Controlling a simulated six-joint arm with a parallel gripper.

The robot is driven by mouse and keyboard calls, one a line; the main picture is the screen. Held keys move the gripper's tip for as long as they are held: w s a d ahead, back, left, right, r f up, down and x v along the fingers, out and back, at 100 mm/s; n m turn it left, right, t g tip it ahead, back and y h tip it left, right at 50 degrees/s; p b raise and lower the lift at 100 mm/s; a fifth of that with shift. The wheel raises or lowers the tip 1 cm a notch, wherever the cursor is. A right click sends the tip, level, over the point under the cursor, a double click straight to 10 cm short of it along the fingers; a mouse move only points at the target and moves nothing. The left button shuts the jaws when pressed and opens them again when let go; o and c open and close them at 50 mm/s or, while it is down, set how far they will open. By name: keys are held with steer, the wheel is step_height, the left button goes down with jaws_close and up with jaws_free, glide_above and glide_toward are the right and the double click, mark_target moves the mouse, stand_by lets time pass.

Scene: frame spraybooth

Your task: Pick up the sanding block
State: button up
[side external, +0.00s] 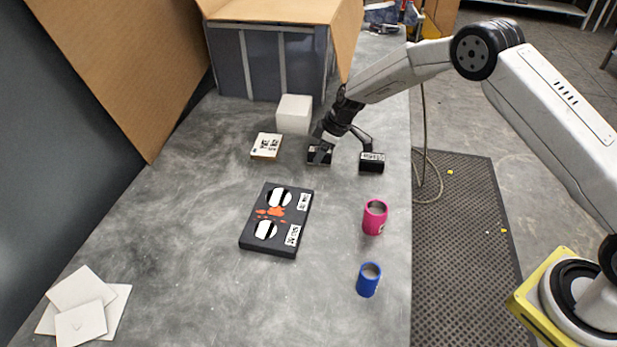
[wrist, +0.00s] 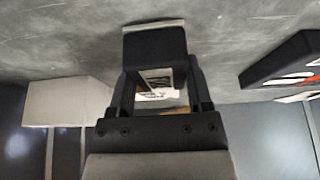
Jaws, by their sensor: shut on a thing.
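The sanding block (wrist: 155,47) is a dark block with a thin pale layer along one edge and a white label. In the wrist view it sits between the two fingers of my gripper (wrist: 158,90), which is shut on it. In the side view the block (side external: 319,156) is partly hidden by my gripper (side external: 322,141), in front of the white cube. It is at or very near the tabletop; I cannot tell if there is a gap below it.
A white cube (side external: 294,114) and a small pale labelled box (side external: 266,146) are close by. A flat black case (side external: 262,239), a pink can (side external: 374,217) and a blue can (side external: 368,280) stand nearer. White sheets (side external: 82,295) lie front left; a cardboard-topped booth (side external: 265,65) stands behind.

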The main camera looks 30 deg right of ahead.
steer(key=shift+r, duration=0.4)
step_height(320, 180, up, 2)
steer(key=s+d+r, duration=0.1)
steer(key=s+r, duration=0.8)
steer(key=s, duration=0.5)
steer(key=shift+r, duration=0.3)
